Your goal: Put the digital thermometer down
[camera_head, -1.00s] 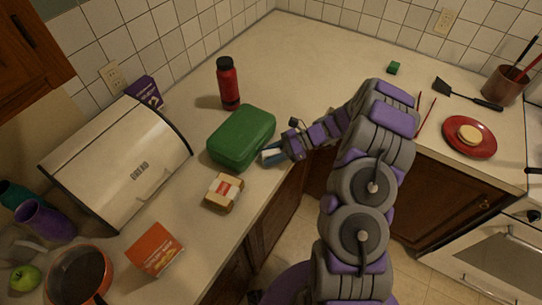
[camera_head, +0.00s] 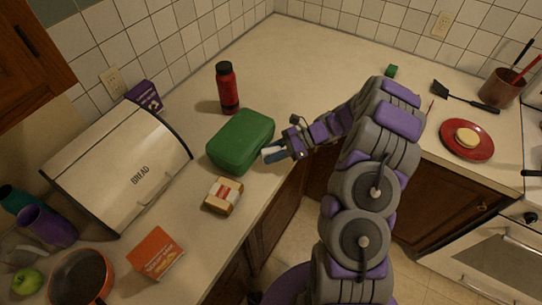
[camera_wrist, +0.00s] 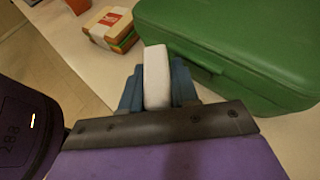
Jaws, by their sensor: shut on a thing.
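The digital thermometer (camera_wrist: 156,75) is a small white block-like thing in the wrist view. My gripper (camera_wrist: 157,88) is shut on it, with a blue finger on each side, and its white end sticks out past the fingertips. In the head view my gripper (camera_head: 273,155) is at the counter's front edge, just right of the green case. The thermometer shows there only as a small pale end (camera_head: 268,151). I cannot tell whether it touches the counter.
The green case (camera_head: 240,141) is close beside my gripper and also fills the right of the wrist view (camera_wrist: 240,45). A wrapped sandwich (camera_head: 223,195) lies nearer the front. A red bottle (camera_head: 228,88) stands behind the case. The counter (camera_head: 290,75) behind my gripper is clear.

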